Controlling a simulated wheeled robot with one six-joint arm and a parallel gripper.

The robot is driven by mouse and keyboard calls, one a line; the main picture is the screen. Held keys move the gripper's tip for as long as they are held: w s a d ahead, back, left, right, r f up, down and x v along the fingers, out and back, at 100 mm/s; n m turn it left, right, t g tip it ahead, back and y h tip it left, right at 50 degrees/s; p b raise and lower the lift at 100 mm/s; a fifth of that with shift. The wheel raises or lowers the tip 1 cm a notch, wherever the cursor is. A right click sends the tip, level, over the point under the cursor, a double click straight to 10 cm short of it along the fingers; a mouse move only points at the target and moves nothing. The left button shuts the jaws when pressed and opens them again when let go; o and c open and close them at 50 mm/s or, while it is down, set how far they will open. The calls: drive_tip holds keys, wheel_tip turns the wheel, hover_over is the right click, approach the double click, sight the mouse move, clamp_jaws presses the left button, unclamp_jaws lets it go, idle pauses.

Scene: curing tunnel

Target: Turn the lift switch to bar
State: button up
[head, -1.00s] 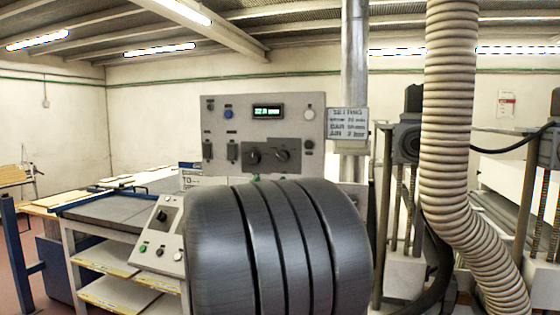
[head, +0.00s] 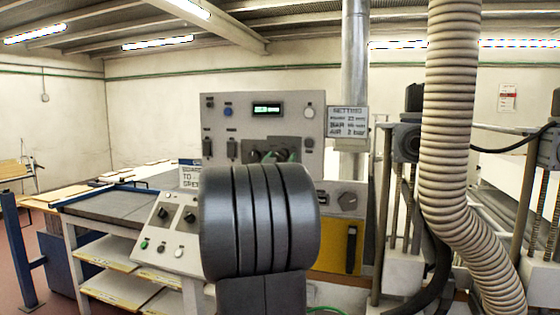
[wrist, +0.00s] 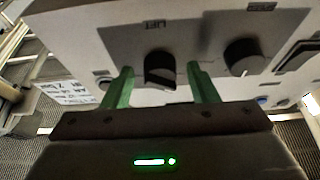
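The lift switch is a dark rotary knob (wrist: 160,68) on a dark plate, with an upside-down "LIFT" label beside it in the wrist view. A light edge mark shows on the knob; which position it points to I cannot read. My gripper (wrist: 162,87) is open, its two green fingers apart on either side of this knob, with gaps to it. In the head view the green fingertips (head: 281,156) show at the right knob of the grey panel (head: 225,104), partly hidden by my arm. I cannot tell how deep the fingers reach.
A second dark knob (wrist: 243,57) sits close beside the lift switch. A setting sign (head: 348,122) hangs at the panel's right edge. A lower sloped control box (head: 168,230) stands left of my arm. A ribbed hose (head: 452,120) hangs at the right.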

drive_tip(key=c, duration=0.9)
drive_tip(key=shift+o, duration=0.2)
